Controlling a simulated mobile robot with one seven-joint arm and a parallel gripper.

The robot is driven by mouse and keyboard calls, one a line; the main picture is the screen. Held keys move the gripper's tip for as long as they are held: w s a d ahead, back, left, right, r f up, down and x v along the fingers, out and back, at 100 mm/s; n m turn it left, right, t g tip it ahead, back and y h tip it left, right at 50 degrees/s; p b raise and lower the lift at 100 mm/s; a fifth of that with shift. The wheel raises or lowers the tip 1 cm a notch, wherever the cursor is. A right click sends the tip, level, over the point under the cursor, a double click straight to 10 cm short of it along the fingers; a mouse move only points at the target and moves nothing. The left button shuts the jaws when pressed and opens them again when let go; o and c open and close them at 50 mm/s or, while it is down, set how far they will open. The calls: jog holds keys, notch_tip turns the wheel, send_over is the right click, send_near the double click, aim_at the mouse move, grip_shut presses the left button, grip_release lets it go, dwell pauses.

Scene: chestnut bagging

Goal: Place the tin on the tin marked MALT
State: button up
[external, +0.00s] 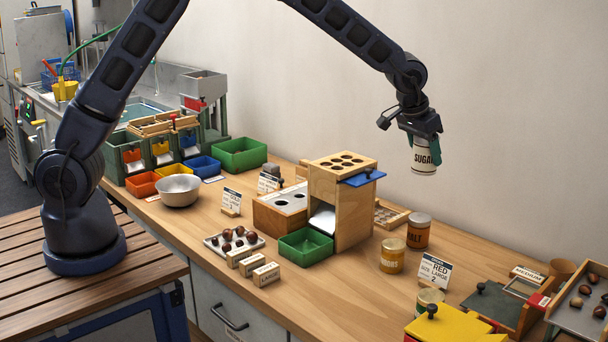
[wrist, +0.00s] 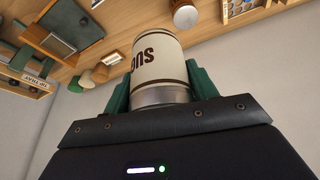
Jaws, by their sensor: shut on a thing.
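My gripper (external: 423,142) is shut on a cream tin (external: 424,160) labelled SUGAR. It holds this tin in the air near the back wall, above the right part of the bench. In the wrist view the tin (wrist: 158,62) sits between the green fingers (wrist: 161,92), its lettering upside down. The brown tin (external: 418,232), whose small label seems to read MALT, stands upright on the bench, below the held tin and apart from it. A yellowish tin (external: 392,258) stands in front of it. Another tin (external: 430,297) is partly hidden by the yellow box.
A wooden box with a holed top (external: 340,185) and a green bin (external: 305,247) stand left of the tins. A RED sign (external: 434,272), a yellow box (external: 455,328) and a tray of chestnuts (external: 575,318) lie to the right.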

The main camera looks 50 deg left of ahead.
jog(key=w+a+r+n+y, duration=0.1)
jog(key=w+a+r+n, duration=0.2)
jog(key=w+a, duration=0.35)
send_over(420, 217)
jog(key=shift+t, duration=0.3)
notch_tip(420, 217, down, 20)
jog(key=shift+r, duration=0.15)
jog(key=o, duration=1.2)
jog(key=shift+c, duration=0.2)
